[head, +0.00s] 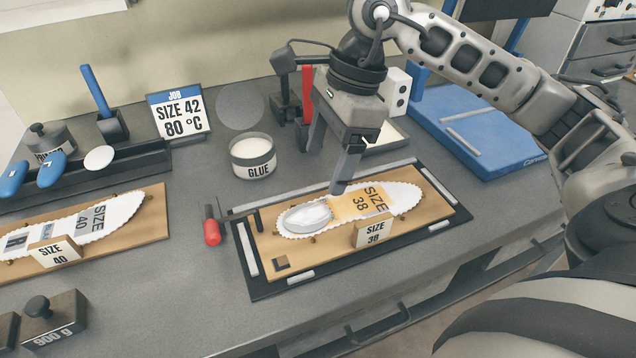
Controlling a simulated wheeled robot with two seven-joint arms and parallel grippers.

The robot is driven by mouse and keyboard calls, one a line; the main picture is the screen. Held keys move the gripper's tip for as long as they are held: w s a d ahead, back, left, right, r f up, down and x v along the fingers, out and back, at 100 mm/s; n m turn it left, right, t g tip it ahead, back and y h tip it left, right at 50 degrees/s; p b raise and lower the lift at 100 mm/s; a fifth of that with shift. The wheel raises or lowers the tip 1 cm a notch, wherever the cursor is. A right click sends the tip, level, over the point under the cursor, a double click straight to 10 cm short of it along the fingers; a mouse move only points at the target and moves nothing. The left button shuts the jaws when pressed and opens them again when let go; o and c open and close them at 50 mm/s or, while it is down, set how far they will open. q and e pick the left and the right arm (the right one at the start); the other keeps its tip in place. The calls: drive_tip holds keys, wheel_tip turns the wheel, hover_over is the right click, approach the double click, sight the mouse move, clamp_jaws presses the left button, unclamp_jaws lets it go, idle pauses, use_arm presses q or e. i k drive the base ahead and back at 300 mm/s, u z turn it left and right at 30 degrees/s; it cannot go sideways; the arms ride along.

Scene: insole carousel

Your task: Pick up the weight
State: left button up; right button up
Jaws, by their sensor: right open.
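A dark block weight marked 900 g (55,325), with a round knob on top, stands on the grey bench at the lower left. Part of another dark block (8,330) is cut off by the left edge beside it. My right gripper (326,172) is open and points down over the size 38 insole (405,194), far to the right of the 900 g weight. Nothing shows between its fingers. A shiny pale oval piece (307,217) lies on the left end of that insole. My left gripper is out of view.
The size 38 board (340,250) sits in a black frame. A red-handled tool (212,228) lies beside it, with a glue pot (253,158) behind. A size 40 board (140,225) lies at left. Bare bench (170,295) lies right of the weight.

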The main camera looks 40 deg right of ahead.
sight(45, 321)
drive_tip(key=k, duration=1)
